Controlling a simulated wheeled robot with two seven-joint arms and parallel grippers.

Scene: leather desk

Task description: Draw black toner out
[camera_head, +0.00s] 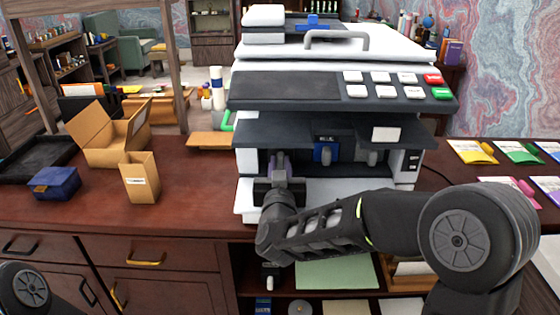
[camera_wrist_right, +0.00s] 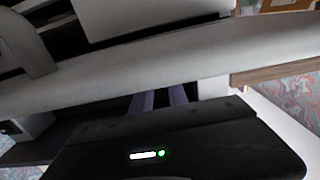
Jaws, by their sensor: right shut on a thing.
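The copier (camera_head: 340,115) stands on the desk with its front open, and toner units show in the dark bay under the raised front panel. A blue-fronted toner (camera_head: 325,152) sits in the middle, with a grey handle (camera_head: 372,157) to its right. My right gripper (camera_head: 279,168) reaches into the left slot, its jaws shut on what looks like the black toner there. The toner itself is hidden by the gripper and the bay's shadow. In the right wrist view the two purplish fingers (camera_wrist_right: 158,99) point in under the copier's pale edge. My left gripper is out of view.
An open cardboard box (camera_head: 105,140), a smaller carton (camera_head: 140,178), a blue box (camera_head: 54,183) and a black tray (camera_head: 35,158) stand left of the copier. Several colored packets (camera_head: 472,152) lie at the right. Red-brown desktop (camera_head: 190,195) between carton and copier is clear.

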